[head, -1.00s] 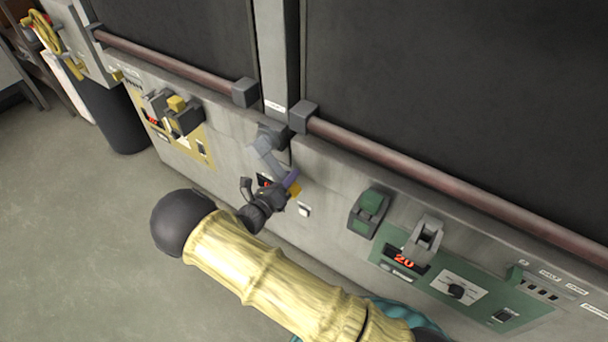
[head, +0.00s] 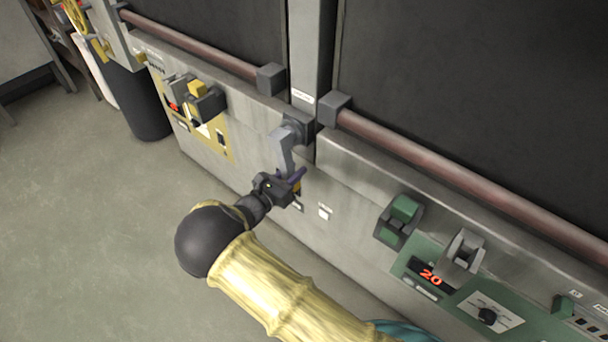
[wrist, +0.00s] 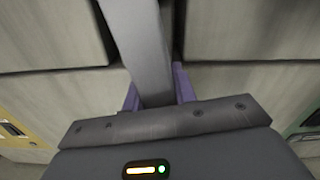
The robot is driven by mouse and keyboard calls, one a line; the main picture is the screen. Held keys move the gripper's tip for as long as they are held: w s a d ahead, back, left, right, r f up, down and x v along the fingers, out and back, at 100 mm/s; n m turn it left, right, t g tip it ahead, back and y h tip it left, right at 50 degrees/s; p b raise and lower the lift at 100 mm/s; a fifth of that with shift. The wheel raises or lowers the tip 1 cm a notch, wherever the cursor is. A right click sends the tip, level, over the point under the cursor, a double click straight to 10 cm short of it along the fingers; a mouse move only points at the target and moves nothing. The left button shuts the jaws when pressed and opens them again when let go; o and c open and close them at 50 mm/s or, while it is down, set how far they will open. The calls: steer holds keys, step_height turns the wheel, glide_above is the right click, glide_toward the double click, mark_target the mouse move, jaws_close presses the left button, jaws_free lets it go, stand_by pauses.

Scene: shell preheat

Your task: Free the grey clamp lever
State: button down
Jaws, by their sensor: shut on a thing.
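The grey clamp lever (head: 284,154) hangs from a dark grey pivot block (head: 300,129) at the foot of the post between two oven doors. Its lower end stands out from the front panel. My gripper (head: 294,179) is shut on this lower end. In the wrist view the lever (wrist: 139,48) runs from the top edge down between the purple fingers of my gripper (wrist: 157,92). The held end is hidden behind my gripper body.
Reddish door rails (head: 440,164) run along both sides above the panel. A green control panel (head: 457,299) with a display reading 20 is at right, a yellow one (head: 219,145) at left. A black bin (head: 146,108) stands at far left. The floor (head: 90,220) at left is clear.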

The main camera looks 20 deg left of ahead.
steer(key=shift+w+a+f+m+b, duration=0.1)
steer(key=shift+w+a+m+b, duration=0.55)
steer(key=shift+m, duration=0.25)
steer(key=shift+a+m, duration=0.2)
steer(key=shift+m, duration=0.1)
steer(key=shift+a+r, duration=0.1)
steer(key=shift+r, duration=0.1)
steer(key=c, duration=1.4)
jaws_free()
steer(key=shift+w, duration=0.1)
steer(key=shift+o, duration=1.4)
steer(key=shift+w+f, duration=0.2)
steer(key=b+v, duration=0.1)
steer(key=v, duration=1.7)
steer(key=shift+b, duration=0.35)
